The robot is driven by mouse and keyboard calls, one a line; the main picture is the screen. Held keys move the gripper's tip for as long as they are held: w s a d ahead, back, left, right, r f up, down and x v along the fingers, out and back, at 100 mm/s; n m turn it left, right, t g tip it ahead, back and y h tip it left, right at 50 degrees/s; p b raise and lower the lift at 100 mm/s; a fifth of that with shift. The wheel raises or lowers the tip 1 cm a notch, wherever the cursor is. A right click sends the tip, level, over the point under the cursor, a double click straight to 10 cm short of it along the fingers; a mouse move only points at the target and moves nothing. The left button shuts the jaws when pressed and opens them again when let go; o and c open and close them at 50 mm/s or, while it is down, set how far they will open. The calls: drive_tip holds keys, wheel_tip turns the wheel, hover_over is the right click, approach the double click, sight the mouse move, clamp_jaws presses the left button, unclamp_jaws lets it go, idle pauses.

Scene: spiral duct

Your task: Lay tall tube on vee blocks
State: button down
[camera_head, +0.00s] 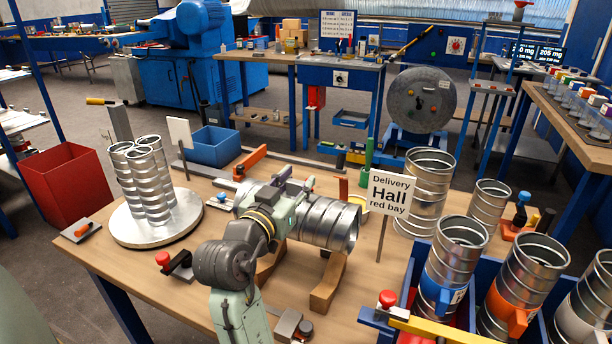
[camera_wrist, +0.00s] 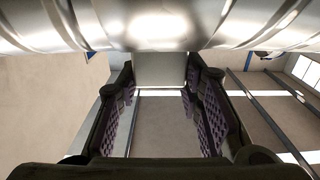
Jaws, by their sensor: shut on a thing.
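The tall tube (camera_head: 328,222) is a ribbed silver duct lying level, its open end facing right in the head view. My gripper (camera_head: 292,198) is shut on it near its left part, and my arm hides that end. In the wrist view the tube (camera_wrist: 160,25) spans the top, beyond the padded fingers of my gripper (camera_wrist: 160,85); a pale flat piece shows between them. Two wooden vee blocks stand below the tube, one nearer the open end (camera_head: 327,284) and one further left (camera_head: 268,264), partly hidden. I cannot tell whether the tube touches them.
A "Delivery Hall red bay" sign (camera_head: 388,197) stands just right of the tube. Upright ducts (camera_head: 430,180) and a blue rack (camera_head: 410,282) holding banded ducts fill the right side. A round plate (camera_head: 190,222) with several slim tubes stands left. Clamps (camera_head: 178,264) lie near the front.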

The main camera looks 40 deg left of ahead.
sight(290, 238)
drive_tip(key=shift+s+r, duration=0.15)
drive_tip(key=shift+s, duration=0.1)
drive_tip(key=shift+f+b, duration=2.4)
drive_tip(key=shift+f, duration=0.5)
drive_tip(key=shift+f+b, duration=2.6)
drive_tip(key=shift+f, duration=0.5)
drive_tip(key=c, duration=1.3)
unclamp_jaws()
drive_tip(key=shift+r, duration=0.1)
drive_tip(key=shift+c, duration=0.2)
drive_tip(key=o, duration=0.3)
drive_tip(key=v, duration=1.2)
